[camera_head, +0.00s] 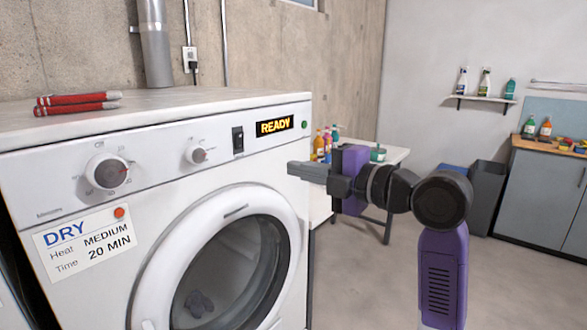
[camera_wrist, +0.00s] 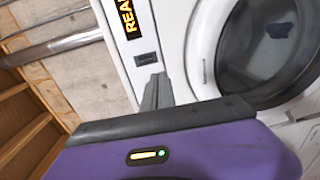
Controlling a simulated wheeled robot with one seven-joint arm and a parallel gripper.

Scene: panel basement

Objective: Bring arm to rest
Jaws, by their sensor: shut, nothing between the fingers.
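My gripper (camera_head: 300,172) is on a raised purple and black arm (camera_head: 440,255), to the right of the dryer's front in the head view. Its fingers are shut and empty, pointing left toward the dryer's upper right front. In the wrist view the gripper fingers (camera_wrist: 155,93) show in front of the dryer front. I cannot tell the exact gap between the fingertips and the dryer.
Two red pens or tools (camera_head: 75,103) lie on the dryer top. A table (camera_head: 395,155) with bottles stands behind my gripper. A dark bin (camera_head: 487,195), a grey cabinet (camera_head: 540,195) and a wall shelf (camera_head: 480,99) are at the right. The floor right of the dryer is open.

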